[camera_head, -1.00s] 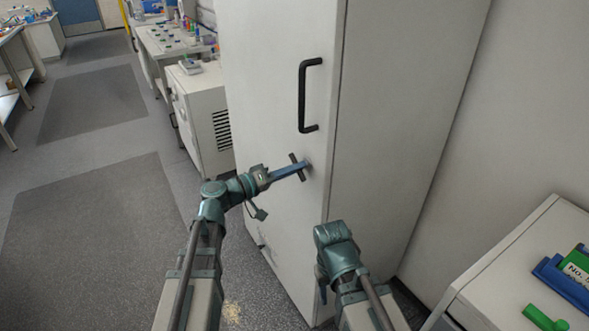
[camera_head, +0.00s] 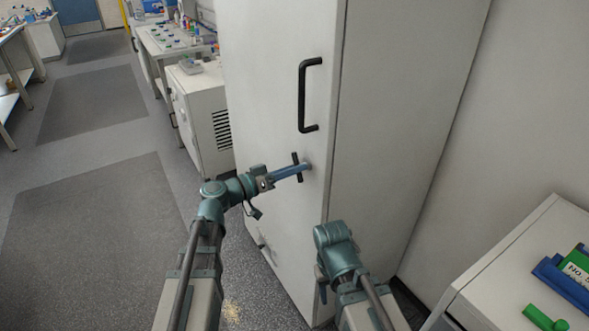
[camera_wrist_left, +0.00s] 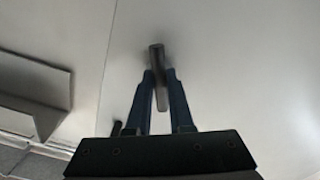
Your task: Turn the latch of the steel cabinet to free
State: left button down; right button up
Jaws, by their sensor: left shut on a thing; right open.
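The tall steel cabinet (camera_head: 275,60) stands in front of me, its door closed as far as I see. Its latch (camera_head: 295,158) is a dark bar on a short stem below the door handle, close to upright with a slight tilt. My left gripper (camera_head: 298,170) is shut on the latch, its blue fingers on either side of the bar. In the left wrist view, the latch (camera_wrist_left: 157,62) sits between the fingertips (camera_wrist_left: 159,85). My right gripper (camera_head: 322,286) is open, low by the cabinet's near edge, mostly hidden behind its own wrist, and touches nothing I can see.
A black door handle (camera_head: 302,95) sits above the latch. A white counter (camera_head: 500,265) with blue and green items is at the lower right. A low vented cabinet (camera_head: 205,125) and a workbench stand behind left. The floor at left is open.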

pick_arm(q)
jog(key=m, duration=1.2)
dwell(0.6)
jog(key=c, duration=0.8)
grip_release()
jog(key=shift+c, duration=0.2)
jog(key=v, duration=1.3)
jog(key=shift+s+a, duration=0.2)
jog(key=shift+a, duration=0.15)
